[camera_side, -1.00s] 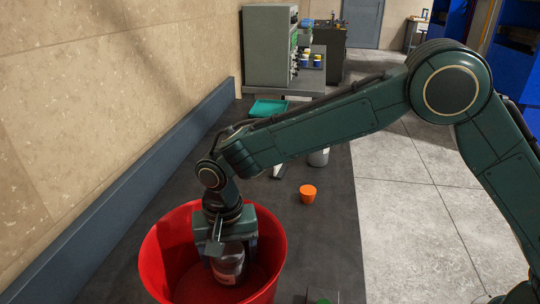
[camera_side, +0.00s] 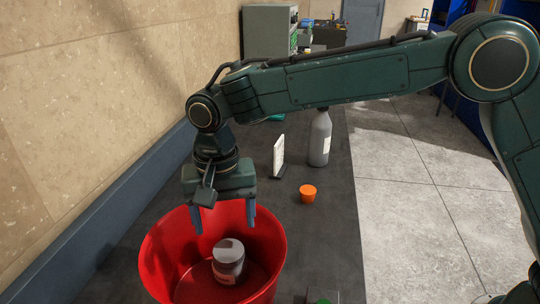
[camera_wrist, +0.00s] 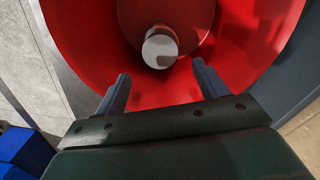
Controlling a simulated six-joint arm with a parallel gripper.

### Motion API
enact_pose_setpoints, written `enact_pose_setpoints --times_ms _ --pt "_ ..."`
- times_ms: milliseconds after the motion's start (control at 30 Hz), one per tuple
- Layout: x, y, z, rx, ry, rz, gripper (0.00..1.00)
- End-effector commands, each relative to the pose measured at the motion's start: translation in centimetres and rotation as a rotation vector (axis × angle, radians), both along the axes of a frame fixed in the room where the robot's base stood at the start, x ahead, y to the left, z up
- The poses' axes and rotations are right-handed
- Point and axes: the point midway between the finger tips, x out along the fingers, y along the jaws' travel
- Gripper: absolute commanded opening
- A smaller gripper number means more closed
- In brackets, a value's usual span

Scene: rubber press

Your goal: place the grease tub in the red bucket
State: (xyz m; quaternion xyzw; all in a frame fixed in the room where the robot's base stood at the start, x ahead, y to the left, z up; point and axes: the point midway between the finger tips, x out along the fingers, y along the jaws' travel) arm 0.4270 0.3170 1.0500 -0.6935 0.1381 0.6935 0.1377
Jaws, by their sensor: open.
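The red bucket (camera_side: 158,256) stands on the dark bench in the lower left of the side view. It fills most of the wrist view (camera_wrist: 90,45). The grease tub (camera_side: 228,262), a grey jar with a pale lid and a label, stands upright inside it on the bucket floor. Its round lid shows in the wrist view (camera_wrist: 160,48). My gripper (camera_side: 224,218) is above the tub at about the bucket's rim, fingers pointing down. It is open and empty, with clear space between its fingertips (camera_wrist: 161,82) and the tub.
An orange cup (camera_side: 308,193) stands right of the bucket. Behind it are a grey bottle (camera_side: 320,140) and an upright white panel (camera_side: 279,155). A partly hidden green-topped object (camera_side: 322,300) is at the bottom edge. A wall runs along the left.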

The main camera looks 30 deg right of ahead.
Motion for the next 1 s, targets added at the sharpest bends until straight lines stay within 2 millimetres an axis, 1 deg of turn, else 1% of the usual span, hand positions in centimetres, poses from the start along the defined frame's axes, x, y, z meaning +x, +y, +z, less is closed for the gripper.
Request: enact_pose_setpoints --times_ms 367,467,567,667,767,867,1000 --pt "0.0 0.0 0.0 0.001 -0.001 0.000 0.72" --pt "0.0 -0.4 0.3 0.003 -0.004 0.002 0.72" --pt "0.0 -1.2 1.1 0.009 -0.012 0.006 0.72" --pt "-0.1 -2.4 2.1 0.017 -0.025 0.017 0.72" --pt "-0.4 -4.2 3.5 0.026 -0.041 0.031 0.72" --pt "-0.9 -6.3 5.1 0.036 -0.064 0.050 0.72" --pt "-2.0 -9.7 7.3 0.049 -0.100 0.079 0.72"
